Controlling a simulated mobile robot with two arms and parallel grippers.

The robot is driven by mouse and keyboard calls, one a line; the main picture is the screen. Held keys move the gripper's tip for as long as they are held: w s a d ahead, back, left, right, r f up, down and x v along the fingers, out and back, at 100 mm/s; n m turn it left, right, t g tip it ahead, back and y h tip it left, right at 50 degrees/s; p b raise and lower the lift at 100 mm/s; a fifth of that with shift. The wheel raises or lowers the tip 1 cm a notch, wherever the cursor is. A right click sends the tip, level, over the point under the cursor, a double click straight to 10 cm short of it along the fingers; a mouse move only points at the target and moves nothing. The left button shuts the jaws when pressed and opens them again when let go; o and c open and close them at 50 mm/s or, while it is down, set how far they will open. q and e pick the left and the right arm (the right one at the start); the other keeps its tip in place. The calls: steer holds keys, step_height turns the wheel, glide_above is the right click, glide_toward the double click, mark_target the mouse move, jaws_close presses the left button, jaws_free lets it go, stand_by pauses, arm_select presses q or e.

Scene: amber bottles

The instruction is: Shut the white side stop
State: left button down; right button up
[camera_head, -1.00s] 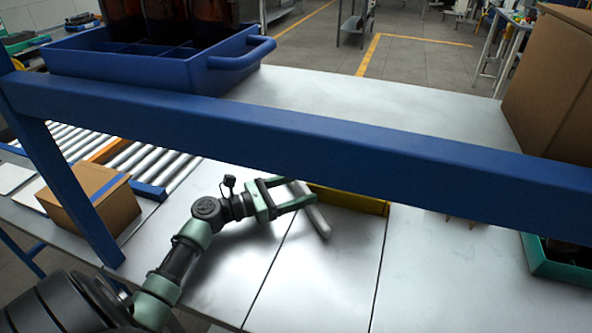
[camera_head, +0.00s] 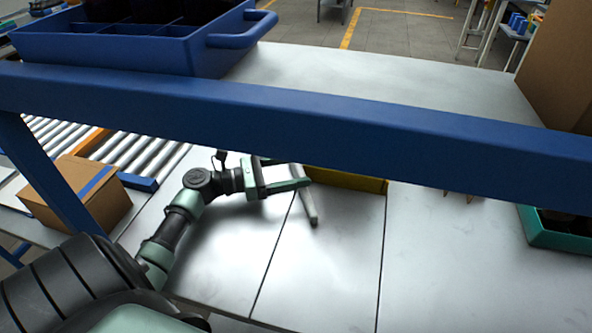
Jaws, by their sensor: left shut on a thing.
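A pale grey-white bar (camera_head: 308,207), which looks like the white side stop, lies slanted across the metal table top, in front of a yellow bin. My left gripper (camera_head: 299,172) reaches it from the left and is shut on its upper part. The lower end of the bar sticks out toward me, free of the fingers. The bar's far end is partly hidden by the gripper and the blue beam, so I cannot tell how it is mounted. My right gripper is not in view.
A blue beam (camera_head: 300,118) crosses the view above my left arm. A blue crate (camera_head: 130,50) stands on the upper shelf. A roller conveyor (camera_head: 130,150) and a cardboard box (camera_head: 90,195) are at left, a yellow bin (camera_head: 345,179) behind, a teal bin (camera_head: 555,238) at right. The front table is clear.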

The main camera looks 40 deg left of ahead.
arm_select(q)
steer(key=shift+c, duration=0.6)
jaws_free()
steer(key=shift+b+v, duration=0.65)
steer(key=shift+v, duration=3.25)
